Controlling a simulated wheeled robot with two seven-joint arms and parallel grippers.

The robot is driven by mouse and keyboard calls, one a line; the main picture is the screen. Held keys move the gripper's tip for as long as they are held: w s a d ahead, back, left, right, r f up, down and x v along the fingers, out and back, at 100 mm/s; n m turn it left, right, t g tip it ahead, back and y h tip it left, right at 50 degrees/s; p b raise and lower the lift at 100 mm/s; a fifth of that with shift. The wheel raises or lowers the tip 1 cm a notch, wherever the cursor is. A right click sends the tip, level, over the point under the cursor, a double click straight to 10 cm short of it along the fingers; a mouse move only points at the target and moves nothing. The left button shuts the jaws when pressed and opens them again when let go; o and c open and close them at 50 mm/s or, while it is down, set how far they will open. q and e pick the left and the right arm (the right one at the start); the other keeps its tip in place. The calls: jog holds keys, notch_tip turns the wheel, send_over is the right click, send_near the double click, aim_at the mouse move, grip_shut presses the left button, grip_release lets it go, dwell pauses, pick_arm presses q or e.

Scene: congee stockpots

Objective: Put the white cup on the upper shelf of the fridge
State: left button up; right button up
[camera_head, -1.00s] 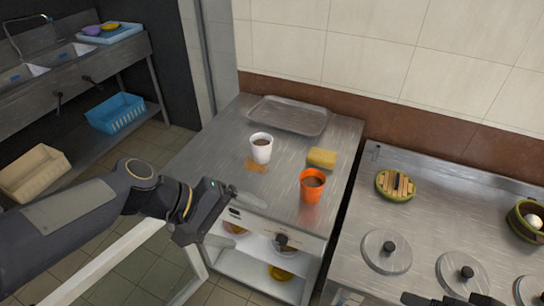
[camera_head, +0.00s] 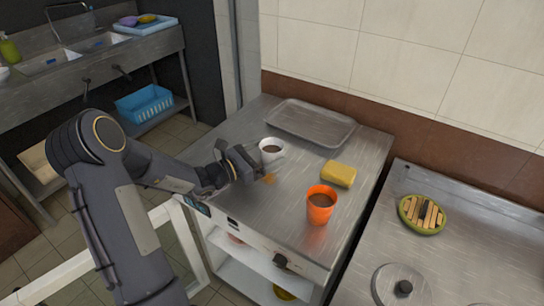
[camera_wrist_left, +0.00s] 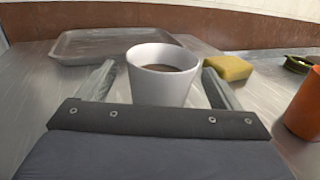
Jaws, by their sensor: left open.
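The white cup (camera_head: 271,150), holding a dark brown liquid, stands upright on the steel counter top of the fridge (camera_head: 290,214). In the left wrist view the cup (camera_wrist_left: 161,80) sits between the two fingers of my left gripper (camera_wrist_left: 160,85), with a gap showing on each side. My left gripper (camera_head: 250,160) is open and low over the counter, around the cup. The fridge front is open below the counter, and a white shelf (camera_head: 245,258) shows inside it, with items partly hidden. My right gripper is not in view.
An orange cup (camera_head: 319,206) with brown liquid and a yellow sponge (camera_head: 339,174) stand right of the white cup. A metal tray (camera_head: 312,124) lies behind it. The open fridge door (camera_head: 105,247) is partly behind my left arm. A stove with pot lids (camera_head: 400,286) is at right.

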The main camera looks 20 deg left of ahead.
aim_at(280, 147)
pick_arm(q)
jog(key=x, duration=0.3)
jog(key=shift+w+d, duration=0.25)
jog(key=shift+w, duration=0.05)
jog(key=c, duration=1.2)
